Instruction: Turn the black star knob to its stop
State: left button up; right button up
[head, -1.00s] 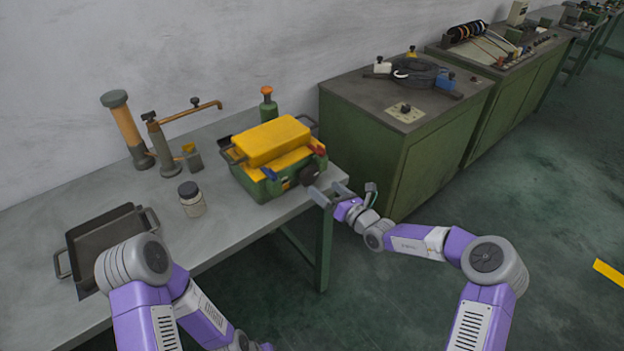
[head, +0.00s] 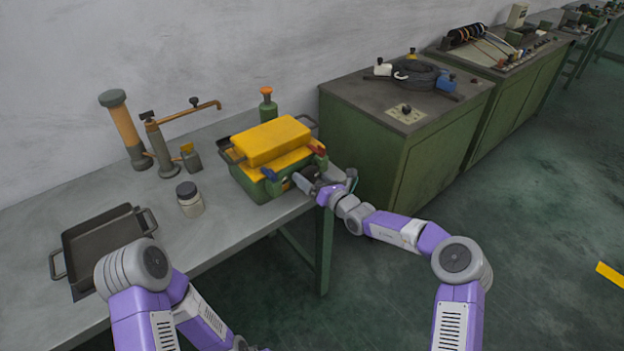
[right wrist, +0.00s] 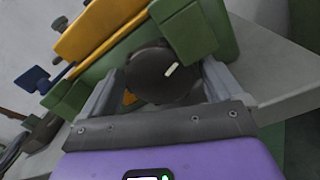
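The black star knob (right wrist: 160,78) is on the front of a green machine (head: 258,188) with a yellow top, on the grey bench. In the right wrist view the knob looks round and dark, with a short white mark at its upper right. My right gripper (right wrist: 163,88) is open, its two grey fingers on either side of the knob; I cannot tell whether they touch it. In the head view my right gripper (head: 320,177) is at the machine's right front and partly hides the knob (head: 309,173). My left gripper is out of view below the frame.
Blue (head: 269,174) and red (head: 319,150) handles stick out beside the knob. A dark tray (head: 78,278), a lidded jar (head: 190,205) and upright tools stand on the bench to the left. A green cabinet (head: 430,165) stands behind my right arm.

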jog(key=c, duration=0.9)
jog(key=m+p, duration=0.3)
jog(key=p, duration=0.1)
jog(key=shift+r, duration=0.2)
jog(key=shift+f+m+p, duration=0.15)
jog(key=shift+m+p, duration=0.25)
jog(key=shift+m, duration=0.2)
jog(key=o, duration=1.1)
jog(key=shift+c, duration=0.2)
jog(key=shift+f, duration=0.15)
